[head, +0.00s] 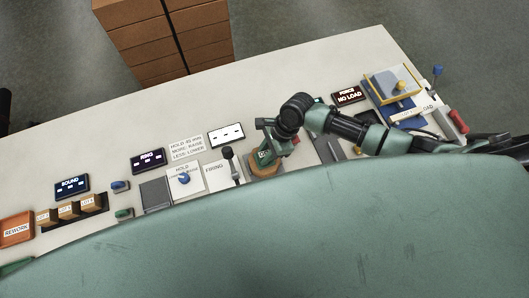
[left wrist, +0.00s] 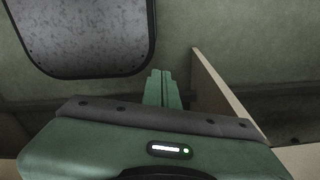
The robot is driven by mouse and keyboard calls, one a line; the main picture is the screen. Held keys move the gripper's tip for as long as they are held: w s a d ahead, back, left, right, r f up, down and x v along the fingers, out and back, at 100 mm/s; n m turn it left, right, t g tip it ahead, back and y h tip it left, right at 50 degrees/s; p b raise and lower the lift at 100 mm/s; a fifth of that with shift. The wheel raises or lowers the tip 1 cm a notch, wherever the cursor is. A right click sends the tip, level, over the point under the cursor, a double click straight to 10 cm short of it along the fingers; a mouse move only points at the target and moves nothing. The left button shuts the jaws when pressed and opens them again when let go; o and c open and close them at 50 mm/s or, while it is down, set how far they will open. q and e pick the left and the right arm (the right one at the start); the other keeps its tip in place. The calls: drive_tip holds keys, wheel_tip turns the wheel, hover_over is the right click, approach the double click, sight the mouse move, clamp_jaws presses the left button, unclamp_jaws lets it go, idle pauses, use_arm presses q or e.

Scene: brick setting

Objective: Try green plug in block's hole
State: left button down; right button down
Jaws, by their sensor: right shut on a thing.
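My right gripper (head: 266,154) is low over the bench, at a small brown block-like thing (head: 262,170) that it partly covers. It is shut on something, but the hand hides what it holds. I cannot tell the green plug or the block's hole apart there. A small green piece (head: 123,213) lies on the bench at the left, below a blue one (head: 120,186); I cannot tell whether it is a plug. My left gripper (left wrist: 161,88) shows in the left wrist view with its fingers together and nothing between them.
A white bench (head: 110,140) carries signs, several small lot boxes (head: 66,211), an orange rework tray (head: 16,229) and a dark lever (head: 230,162) close left of my right gripper. A blue-and-yellow fixture (head: 392,84) and red handle (head: 458,120) stand right. The bench's back strip is clear.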

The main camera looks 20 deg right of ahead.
drive_tip(key=shift+p, duration=0.4)
idle(0.3)
drive_tip(key=shift+s+f, duration=0.15)
drive_tip(key=shift+f, duration=0.05)
idle(0.8)
drive_tip(key=shift+r, duration=0.1)
wheel_tip(320, 180, up, 3)
drive_tip(key=p, duration=0.3)
drive_tip(key=shift+p, duration=0.35)
drive_tip(key=shift+r, duration=0.2)
drive_tip(key=shift+w+r, duration=0.2)
drive_tip(key=shift+r, duration=2.15)
